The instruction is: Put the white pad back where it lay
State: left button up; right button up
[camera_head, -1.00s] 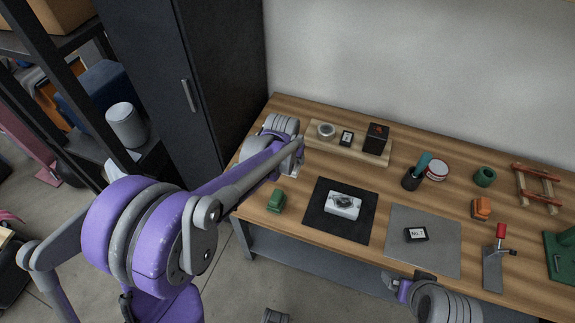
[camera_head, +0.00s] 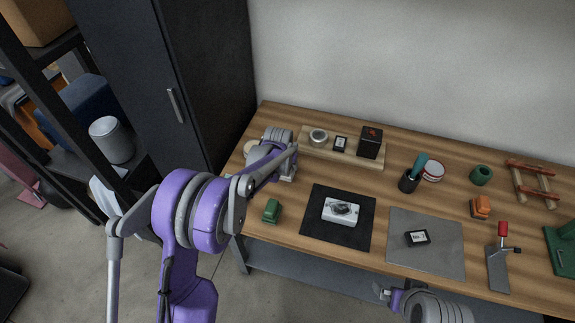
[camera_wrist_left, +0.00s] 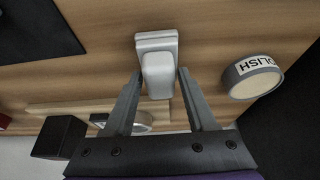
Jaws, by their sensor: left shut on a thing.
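The white pad (camera_wrist_left: 157,42) is a small whitish block with a narrower upper part, seen between the fingers in the left wrist view. My left gripper (camera_wrist_left: 160,75) is shut on it, over bare wood. In the head view the pad (camera_head: 288,177) shows only as a pale edge by my left gripper (camera_head: 290,168), near the left end of the table (camera_head: 400,162). I cannot tell whether the pad touches the table. My right gripper (camera_head: 381,291) is at the table's front edge, small and partly hidden by its wrist; its opening is unclear.
A round polish tin (camera_wrist_left: 253,76) stands beside the left gripper. A wooden tray (camera_head: 318,152) with small items lies behind it. A dark cabinet (camera_head: 205,60) stands left.

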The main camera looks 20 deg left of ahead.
pick_arm(q)
jog(key=shift+f, duration=0.15)
jog(key=shift+f, duration=0.15)
jog(key=o, duration=1.3)
jog(key=v, duration=1.2)
jog(key=s+r, duration=0.3)
jog(key=s, duration=0.5)
jog(key=s+r, duration=0.3)
jog(key=s, duration=0.5)
jog(key=shift+t, duration=0.3)
jog(key=s+f, duration=0.1)
jog(key=s, duration=0.4)
jog(key=s+f, duration=0.2)
jog(key=s, duration=0.3)
jog(key=s+f, duration=0.1)
jog(key=s, duration=0.5)
jog(key=shift+s+a+f+p, duration=0.1)
jog(key=shift+f+p, duration=0.05)
jog(key=shift+p, duration=0.15)
